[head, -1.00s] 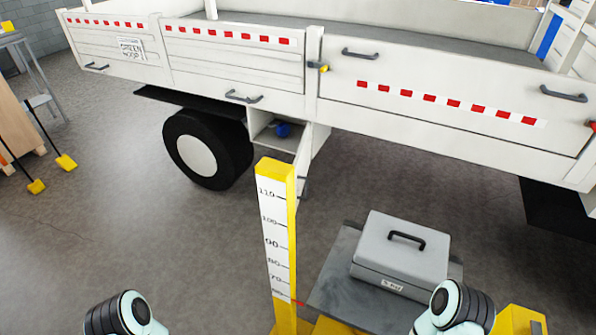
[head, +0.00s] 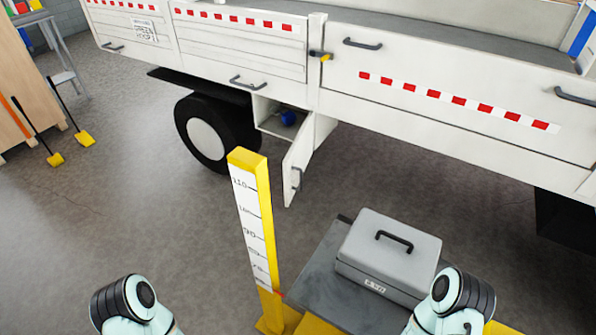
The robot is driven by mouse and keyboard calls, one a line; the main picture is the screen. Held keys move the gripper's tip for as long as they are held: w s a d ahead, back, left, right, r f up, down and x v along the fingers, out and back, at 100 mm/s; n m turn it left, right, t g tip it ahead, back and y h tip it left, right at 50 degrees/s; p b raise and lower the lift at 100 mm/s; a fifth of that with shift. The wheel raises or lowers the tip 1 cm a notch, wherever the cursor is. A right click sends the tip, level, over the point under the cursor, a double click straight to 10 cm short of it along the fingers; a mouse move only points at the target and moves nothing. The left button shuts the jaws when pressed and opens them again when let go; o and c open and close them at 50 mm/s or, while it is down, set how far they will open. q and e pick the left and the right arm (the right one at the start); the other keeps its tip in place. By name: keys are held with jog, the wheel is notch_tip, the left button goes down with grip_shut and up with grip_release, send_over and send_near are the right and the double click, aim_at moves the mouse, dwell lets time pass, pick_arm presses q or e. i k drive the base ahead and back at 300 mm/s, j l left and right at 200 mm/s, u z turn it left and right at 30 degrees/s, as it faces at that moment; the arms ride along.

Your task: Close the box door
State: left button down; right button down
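The white box door (head: 297,166) hangs open under the truck bed, swung out toward me, with a dark handle on its face. The box (head: 268,117) is an open white compartment beside the wheel, with a blue item (head: 288,118) inside. Part of the door's lower area is near the yellow post in the picture, but it shows clear of it. Only my two arms show at the bottom edge, left and right; both grippers are out of the frame. Both arms are well apart from the door.
A yellow measuring post (head: 253,225) stands between me and the truck. A grey case (head: 390,252) lies on a dark platform (head: 312,275) at the lower right. The truck wheel (head: 207,135) is left of the box. Open floor lies to the left.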

aim_at(296, 161)
jog(key=j+u, duration=0.15)
jog(key=u, duration=1.15)
jog(key=i+j+u, duration=0.1)
jog(key=i+j, duration=0.2)
jog(key=j, duration=0.2)
jog(key=i+j+u, duration=0.1)
jog(key=i+j, duration=0.2)
jog(key=j, duration=0.15)
jog(key=i+z, duration=0.35)
jog(key=i+j+z, duration=0.5)
jog(key=i+z, duration=0.35)
jog(key=z, duration=0.25)
jog(key=i+z, duration=0.1)
jog(key=z, duration=0.35)
jog(key=i+j+z, duration=0.1)
jog(key=z, duration=0.3)
jog(key=i+j+z, duration=0.1)
jog(key=z, duration=0.3)
jog(key=i+j+z, duration=0.1)
jog(key=z, duration=0.3)
jog(key=i+j+z, duration=0.1)
jog(key=z, duration=0.3)
jog(key=i+j+z, duration=0.1)
jog(key=z, duration=0.25)
jog(key=j+z, duration=0.2)
jog(key=z, duration=0.2)
jog(key=i+j, duration=0.05)
